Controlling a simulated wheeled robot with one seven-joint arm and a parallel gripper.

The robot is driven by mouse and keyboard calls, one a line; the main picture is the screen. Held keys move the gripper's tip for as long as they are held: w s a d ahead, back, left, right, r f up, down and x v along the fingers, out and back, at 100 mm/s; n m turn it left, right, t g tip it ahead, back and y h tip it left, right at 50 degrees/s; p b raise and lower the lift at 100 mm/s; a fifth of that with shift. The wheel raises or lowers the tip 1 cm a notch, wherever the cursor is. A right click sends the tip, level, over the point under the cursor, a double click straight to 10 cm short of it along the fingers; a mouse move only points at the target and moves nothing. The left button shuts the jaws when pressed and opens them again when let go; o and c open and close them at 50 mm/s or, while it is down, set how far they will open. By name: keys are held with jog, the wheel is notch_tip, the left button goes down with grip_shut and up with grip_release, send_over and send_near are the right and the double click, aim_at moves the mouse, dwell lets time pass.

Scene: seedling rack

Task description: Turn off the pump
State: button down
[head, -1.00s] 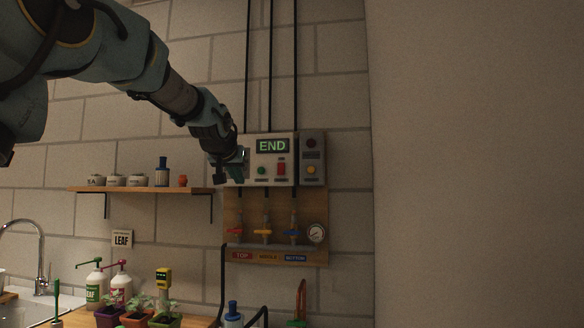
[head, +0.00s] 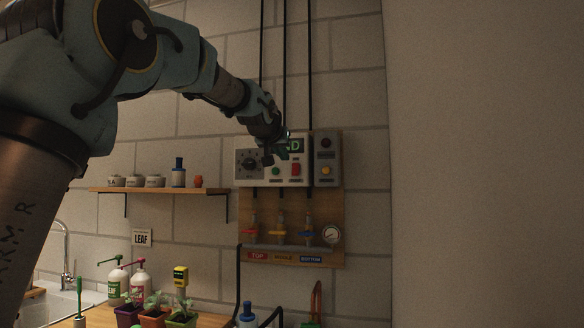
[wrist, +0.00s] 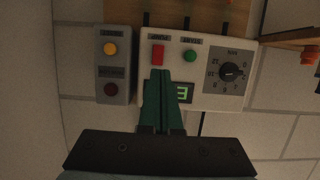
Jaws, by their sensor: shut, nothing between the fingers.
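The white control box (head: 262,180) is on the wall, with a dial (head: 250,163), a green button (head: 276,171), a red switch (head: 296,169) and a lit green display (head: 296,146). My gripper (head: 284,150) is in front of the display and hides part of it. In the wrist view, which is upside down, my gripper (wrist: 161,72) is shut and empty, its tips just short of the red switch (wrist: 158,54). The green button (wrist: 190,56) is beside them. I cannot tell whether the tips touch the box.
A grey box (head: 326,160) with a yellow button (head: 326,170) and a dark red round part adjoins the control box. Below are valves with coloured handles and a gauge (head: 332,234). A shelf (head: 160,191) with jars is at left. The wall at right is bare.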

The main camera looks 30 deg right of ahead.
aim_at(294, 173)
jog(key=p+x, duration=0.5)
jog(key=x, duration=0.5)
jog(key=shift+w+r, duration=0.1)
jog(key=shift+w, duration=0.05)
jog(key=shift+w+d+f, duration=0.25)
jog(key=shift+d, duration=0.05)
jog(key=shift+f, duration=0.1)
jog(key=b, duration=0.3)
jog(key=shift+w+d+f+t+h, duration=0.1)
jog(key=shift+f+t+h, duration=0.2)
jog(key=shift+f, duration=0.05)
jog(key=shift+r+p, duration=0.3)
jog(key=shift+r, duration=0.05)
